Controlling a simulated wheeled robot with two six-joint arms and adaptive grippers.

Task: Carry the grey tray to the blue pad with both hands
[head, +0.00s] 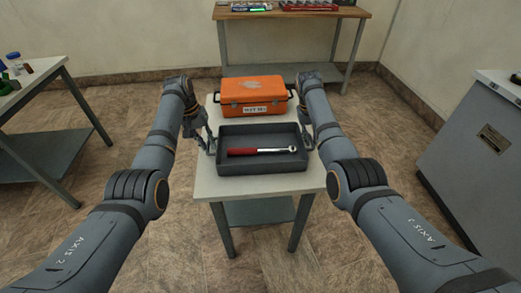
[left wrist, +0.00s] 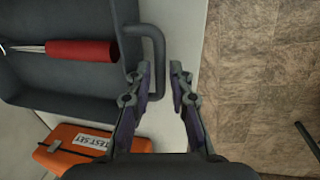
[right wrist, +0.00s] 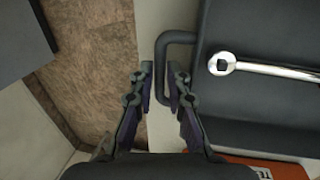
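The grey tray (head: 232,168) sits on a small white table and holds a wrench with a red grip (head: 262,151). My left gripper (head: 208,142) is at the tray's left end. In the left wrist view its fingers (left wrist: 160,70) are apart, with the tray's left handle (left wrist: 158,50) appearing between them. My right gripper (head: 309,140) is at the right end. In the right wrist view its fingers (right wrist: 160,70) are apart, with the right handle (right wrist: 161,60) between them. I cannot tell whether the fingers touch the handles. No blue pad shows in these views.
An orange case (head: 254,92) stands right behind the tray on the white table (head: 209,188). A wooden bench (head: 293,13) is at the back wall, a side table (head: 37,83) at left and a grey cabinet (head: 475,150) at right. Floor between them is clear.

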